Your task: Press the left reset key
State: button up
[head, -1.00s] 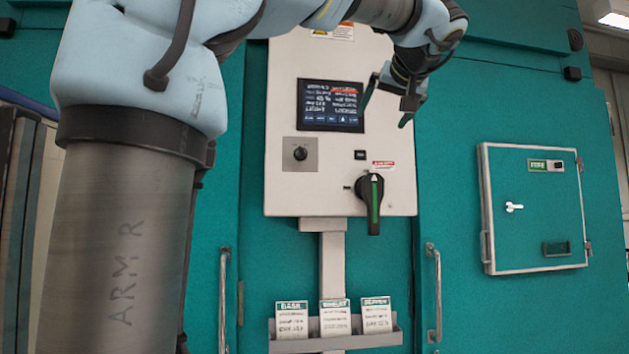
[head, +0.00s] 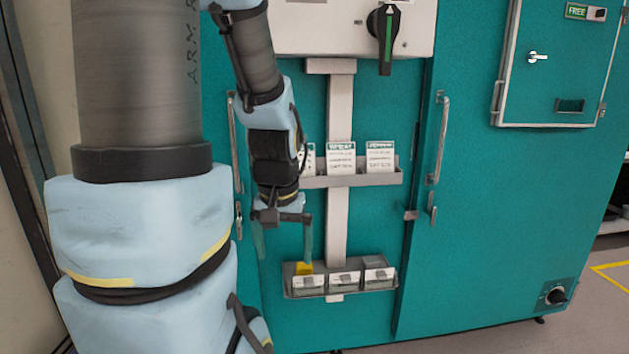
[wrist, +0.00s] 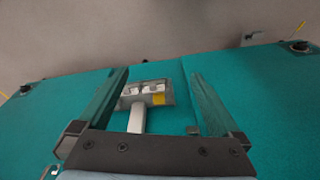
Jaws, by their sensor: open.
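A grey box (head: 289,291) is low on the teal front and bears three small units side by side with pale labels. The left unit (head: 308,284) has a yellow part (head: 304,268) at its upper edge; I cannot tell whether this is the reset key. The middle unit (head: 344,282) and right unit (head: 379,274) show no yellow. My gripper (head: 283,257) is open and empty, pointing down, above and left of the box. In the wrist view my gripper (wrist: 159,76) spreads around the view of the box (wrist: 167,86), with the yellow part (wrist: 158,99) toward its right finger.
A card rack (head: 350,181) sits above the box on a pale post (head: 337,225). Door handles (head: 440,140) flank it. A black rotary switch (head: 385,35) is higher up. A small door (head: 560,75) and a dial (head: 555,295) are at the right.

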jog(key=shift+s+a+f, duration=0.2)
jog(key=shift+s+f, duration=0.15)
jog(key=shift+s, duration=0.1)
jog(key=shift+s+a+f, duration=0.2)
jog(key=shift+s+f, duration=0.15)
jog(key=shift+s, duration=0.1)
grip_shut()
dwell(1.0)
